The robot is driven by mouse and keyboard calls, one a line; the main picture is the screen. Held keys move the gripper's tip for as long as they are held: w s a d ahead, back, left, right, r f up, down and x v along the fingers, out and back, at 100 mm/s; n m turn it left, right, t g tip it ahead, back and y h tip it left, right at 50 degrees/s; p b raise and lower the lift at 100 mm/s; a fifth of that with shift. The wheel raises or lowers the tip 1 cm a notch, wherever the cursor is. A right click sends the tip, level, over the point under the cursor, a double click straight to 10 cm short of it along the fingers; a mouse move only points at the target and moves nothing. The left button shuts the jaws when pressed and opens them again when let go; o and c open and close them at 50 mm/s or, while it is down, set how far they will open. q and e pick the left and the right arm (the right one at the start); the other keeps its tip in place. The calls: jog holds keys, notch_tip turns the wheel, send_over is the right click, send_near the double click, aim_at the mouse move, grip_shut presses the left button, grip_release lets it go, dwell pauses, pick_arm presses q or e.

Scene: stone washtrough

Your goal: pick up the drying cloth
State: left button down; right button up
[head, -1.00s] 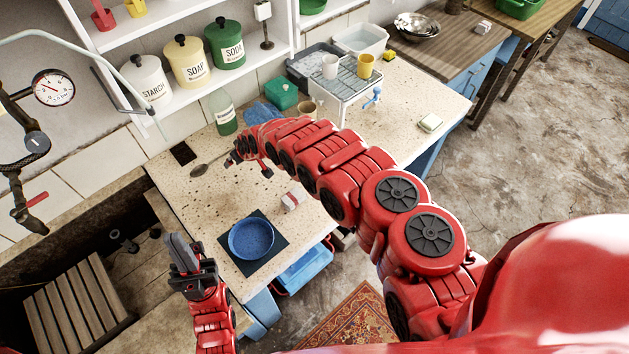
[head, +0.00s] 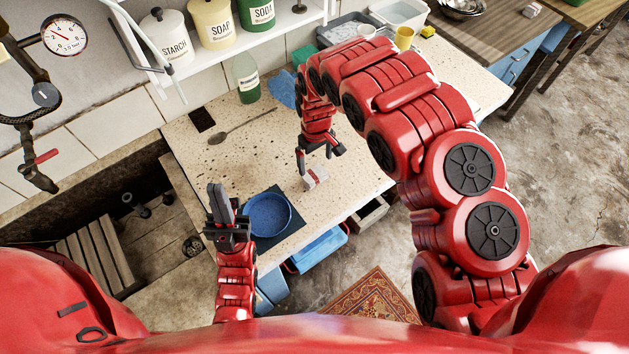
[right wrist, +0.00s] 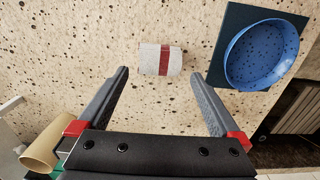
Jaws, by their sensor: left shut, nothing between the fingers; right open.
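A small white folded bundle with a red band (head: 316,178), which looks like the drying cloth, lies on the speckled stone top. It also shows in the right wrist view (right wrist: 161,60), beyond the fingertips and roughly centred between them. My right gripper (head: 320,162) is open and empty, above and just behind the bundle, not around it. Its two spread fingers show in the right wrist view (right wrist: 158,78). My left gripper (head: 219,197) is shut and empty, pointing up left of the blue bowl. A crumpled blue cloth (head: 281,90) lies further back, partly hidden by my right arm.
A blue bowl (head: 268,214) sits on a dark mat (head: 291,232) near the bundle. A spoon (head: 240,127) and a green bottle (head: 246,78) are further back. The sunken trough (head: 75,205) is at left. Stone around the bundle is clear.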

aim_at(314, 173)
jog(key=shift+w+a+f+p, duration=0.15)
jog(key=shift+f+p, duration=0.3)
jog(key=shift+f, duration=0.95)
jog(key=shift+f+p, duration=0.55)
jog(key=shift+p, duration=0.05)
notch_tip(314, 173, down, 3)
jog(key=shift+r+p, duration=0.15)
jog(key=shift+p, duration=0.5)
jog(key=shift+f, duration=0.7)
jog(key=c, duration=1.1)
jog(key=shift+w+r, duration=0.1)
